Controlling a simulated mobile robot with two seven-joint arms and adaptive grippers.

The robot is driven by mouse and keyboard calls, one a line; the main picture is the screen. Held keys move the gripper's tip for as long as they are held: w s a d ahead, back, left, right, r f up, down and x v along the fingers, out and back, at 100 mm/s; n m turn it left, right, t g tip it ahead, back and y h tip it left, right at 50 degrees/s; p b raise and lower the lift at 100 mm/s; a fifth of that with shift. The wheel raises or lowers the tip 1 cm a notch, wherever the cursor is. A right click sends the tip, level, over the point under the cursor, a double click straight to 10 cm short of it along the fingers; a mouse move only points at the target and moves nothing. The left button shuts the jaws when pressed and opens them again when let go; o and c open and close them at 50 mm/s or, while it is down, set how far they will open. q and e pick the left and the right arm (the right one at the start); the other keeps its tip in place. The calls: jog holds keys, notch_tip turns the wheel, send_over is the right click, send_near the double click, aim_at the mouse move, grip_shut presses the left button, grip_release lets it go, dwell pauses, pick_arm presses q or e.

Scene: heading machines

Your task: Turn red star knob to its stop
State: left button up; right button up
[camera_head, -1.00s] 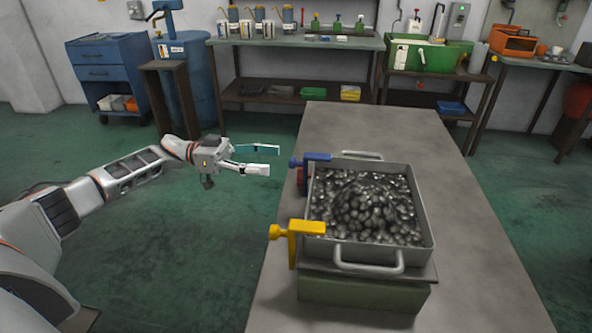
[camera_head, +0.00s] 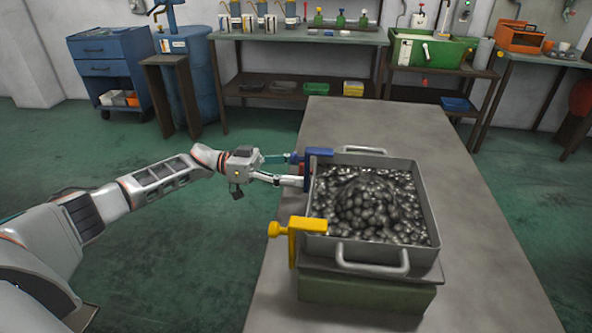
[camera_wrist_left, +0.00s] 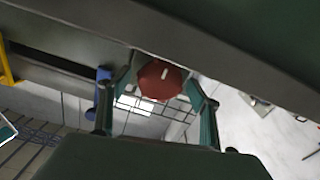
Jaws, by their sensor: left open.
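The red star knob (camera_wrist_left: 160,80) shows in the left wrist view with a pale mark on its face. In the head view only a little red shows beside the blue clamp, mostly hidden. My left gripper (camera_head: 293,170) is at the left side of the tray, near the blue clamp. In the left wrist view its fingers (camera_wrist_left: 167,88) are open, one on each side of the knob. I cannot tell whether they touch it. My right gripper is in neither view.
A metal tray (camera_head: 436,222) full of dark rounded parts stands on a green base (camera_head: 365,293) on the grey table (camera_head: 480,270). A blue clamp (camera_head: 318,153) and a yellow clamp (camera_head: 307,224) grip its left edge. Table space to the right is clear.

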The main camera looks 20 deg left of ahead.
pick_arm(q)
jog(key=c, duration=1.1)
jog(key=m+b, duration=0.1)
jog(key=m, duration=0.2)
jog(key=shift+f, duration=0.1)
jog(key=shift+m+b, duration=0.45)
jog(key=shift+m, duration=1.35)
